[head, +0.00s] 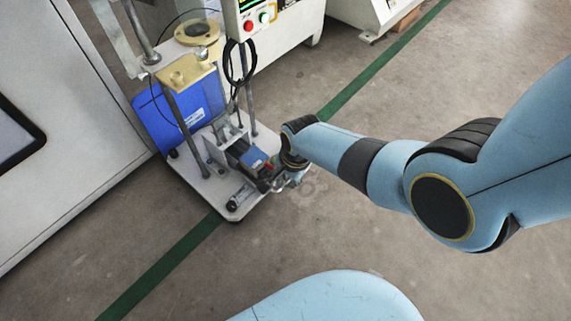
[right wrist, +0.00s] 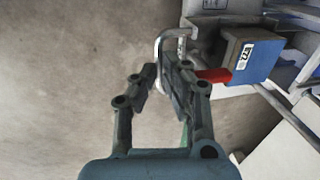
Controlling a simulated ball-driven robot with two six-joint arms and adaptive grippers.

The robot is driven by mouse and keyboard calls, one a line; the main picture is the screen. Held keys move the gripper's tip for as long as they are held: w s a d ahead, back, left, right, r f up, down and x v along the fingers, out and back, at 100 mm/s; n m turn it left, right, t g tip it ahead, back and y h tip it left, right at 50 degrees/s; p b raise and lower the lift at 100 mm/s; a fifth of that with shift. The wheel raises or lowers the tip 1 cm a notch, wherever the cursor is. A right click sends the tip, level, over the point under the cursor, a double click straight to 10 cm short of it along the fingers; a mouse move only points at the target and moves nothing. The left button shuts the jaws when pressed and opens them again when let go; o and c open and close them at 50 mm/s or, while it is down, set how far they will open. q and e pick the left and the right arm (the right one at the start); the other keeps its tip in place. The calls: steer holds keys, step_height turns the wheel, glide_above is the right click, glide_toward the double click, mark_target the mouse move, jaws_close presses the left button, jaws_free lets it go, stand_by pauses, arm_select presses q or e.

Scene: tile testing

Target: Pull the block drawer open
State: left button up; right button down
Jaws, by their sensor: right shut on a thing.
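The block drawer is part of a small testing machine, low on its white base plate (head: 207,186). A blue block with a white label (head: 252,157) sits at the drawer's front; it also shows in the right wrist view (right wrist: 251,56) with a red piece (right wrist: 214,75) beside it. A silver U-shaped handle (right wrist: 160,40) sticks out from the drawer. My right gripper (head: 277,183) is at the front of the machine. In the right wrist view its fingers (right wrist: 162,72) are shut on the handle, partly hiding it. My left gripper is not in view.
A blue container (head: 180,108) and metal posts stand behind the drawer. A control box with red and green buttons (head: 257,20) is above. A large white cabinet (head: 60,130) is at the left. The concrete floor (head: 290,225) in front of the machine is clear.

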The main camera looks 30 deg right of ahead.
steer(key=c, duration=1.7)
jaws_free()
step_height(320, 180, up, 12)
steer(key=s, duration=0.2)
steer(key=shift+d+f, duration=0.15)
steer(key=shift+d, duration=0.2)
